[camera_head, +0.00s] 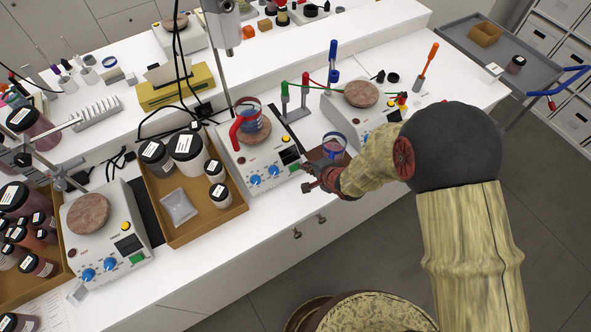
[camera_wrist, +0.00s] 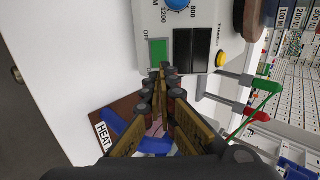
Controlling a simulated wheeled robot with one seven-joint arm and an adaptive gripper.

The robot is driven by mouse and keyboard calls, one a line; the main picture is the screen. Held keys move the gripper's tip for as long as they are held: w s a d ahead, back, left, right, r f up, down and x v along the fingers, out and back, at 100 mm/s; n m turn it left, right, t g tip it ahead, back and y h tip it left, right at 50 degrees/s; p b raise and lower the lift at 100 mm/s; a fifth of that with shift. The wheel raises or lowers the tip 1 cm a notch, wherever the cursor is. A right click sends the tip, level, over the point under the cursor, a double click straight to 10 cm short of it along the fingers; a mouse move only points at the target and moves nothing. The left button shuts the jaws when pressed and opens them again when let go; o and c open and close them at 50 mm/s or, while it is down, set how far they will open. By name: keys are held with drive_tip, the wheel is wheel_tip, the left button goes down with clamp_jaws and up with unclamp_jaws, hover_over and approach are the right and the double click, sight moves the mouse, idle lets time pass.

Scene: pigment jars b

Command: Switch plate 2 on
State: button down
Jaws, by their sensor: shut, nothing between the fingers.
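The middle hot plate (camera_head: 243,157) is white, with two blue knobs, a dark display and a green switch (camera_head: 292,168) at its front right corner. A beaker (camera_head: 250,121) with a red holder stands on its round top. Plate numbers cannot be read. My gripper (camera_head: 312,178) is beside that corner, shut and empty. In the wrist view the green switch (camera_wrist: 158,50) is beside OFF lettering, and the shut fingertips (camera_wrist: 165,70) are just below it in the picture. Contact cannot be told, nor can the switch's position.
A blue-rimmed vessel (camera_head: 333,146) stands close behind my gripper, near a HEAT label (camera_wrist: 104,136). Another hot plate (camera_head: 350,122) is to the right, and one (camera_head: 107,240) at left. A cardboard tray (camera_head: 172,241) of jars stands between the left and middle plates.

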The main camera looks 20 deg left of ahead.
drive_tip(key=shift+w+a+f, duration=0.25)
drive_tip(key=shift+a+f, duration=0.1)
drive_tip(key=shift+w+a+f, duration=0.3)
drive_tip(key=shift+f, duration=0.2)
idle(0.3)
drive_tip(key=p+v, duration=0.3)
drive_tip(key=v, duration=1.3)
drive_tip(key=shift+w+a, duration=0.1)
idle(0.5)
